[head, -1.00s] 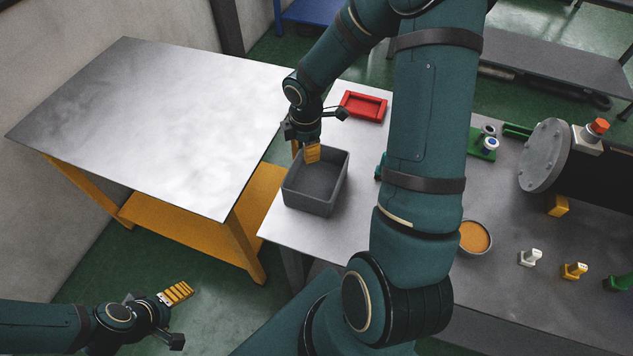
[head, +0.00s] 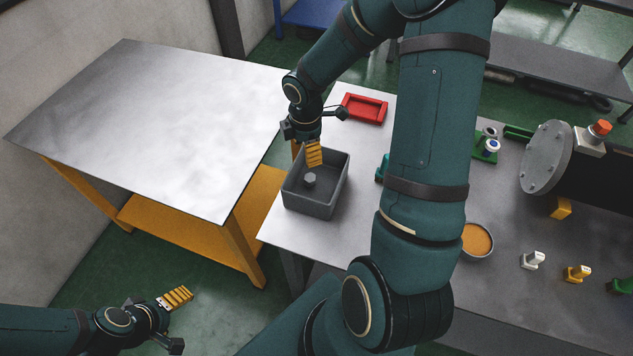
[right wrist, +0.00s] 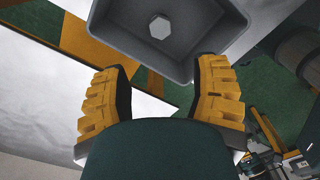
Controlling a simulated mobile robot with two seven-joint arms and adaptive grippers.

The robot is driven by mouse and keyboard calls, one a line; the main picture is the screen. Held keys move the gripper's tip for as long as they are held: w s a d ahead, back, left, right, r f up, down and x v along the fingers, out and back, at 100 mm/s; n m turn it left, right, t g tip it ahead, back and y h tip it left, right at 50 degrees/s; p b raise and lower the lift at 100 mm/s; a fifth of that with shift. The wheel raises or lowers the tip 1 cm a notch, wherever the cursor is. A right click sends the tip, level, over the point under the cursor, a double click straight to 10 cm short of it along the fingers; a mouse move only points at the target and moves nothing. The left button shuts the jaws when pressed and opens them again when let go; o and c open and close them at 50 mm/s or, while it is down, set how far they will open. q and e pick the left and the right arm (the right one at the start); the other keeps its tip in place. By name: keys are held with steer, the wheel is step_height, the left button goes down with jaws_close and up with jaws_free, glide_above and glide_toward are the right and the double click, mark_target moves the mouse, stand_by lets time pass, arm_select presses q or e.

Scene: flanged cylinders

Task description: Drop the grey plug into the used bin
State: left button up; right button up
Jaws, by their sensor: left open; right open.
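The grey plug (head: 309,180) lies inside the grey used bin (head: 318,209), on its floor. In the right wrist view the plug (right wrist: 159,27) shows as a light hexagonal face within the bin (right wrist: 181,70). My right gripper (head: 308,154) is over the back part of the bin, open and empty. In the right wrist view its yellow fingers (right wrist: 163,95) stand wide apart with nothing between them. My left gripper (head: 177,297) is at the lower left, over the floor, away from the tables, open and empty.
A red tray (head: 364,108) lies behind the bin. An orange-filled bowl (head: 477,240), a white piece (head: 534,260) and a yellow piece (head: 578,273) stand to the right. A flanged cylinder (head: 548,158) is at far right. The left table (head: 150,120) is bare.

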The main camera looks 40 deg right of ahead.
step_height(320, 180, up, 10)
steer(key=shift+r, duration=0.25)
arm_select(q)
steer(key=shift+s, duration=0.1)
stand_by(0.5)
